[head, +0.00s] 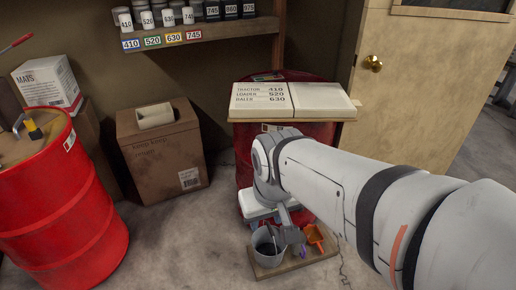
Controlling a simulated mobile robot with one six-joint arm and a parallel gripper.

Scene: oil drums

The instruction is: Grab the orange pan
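The orange pan (315,236) is small in the head view and sits on a low wooden board (292,266) on the floor, at the foot of a red drum. My arm reaches down from the right, and my gripper (292,238) is over the board, just left of the pan and right of a grey bucket (267,258). Whether it touches the pan I cannot tell. The fingers are small and partly hidden, so their opening is unclear. A small purple item (302,251) shows below the gripper.
A red drum (65,200) stands left, near a cardboard box (160,155). A shelf (210,30) with labelled containers is above. Bare floor (185,235) lies left of the board.

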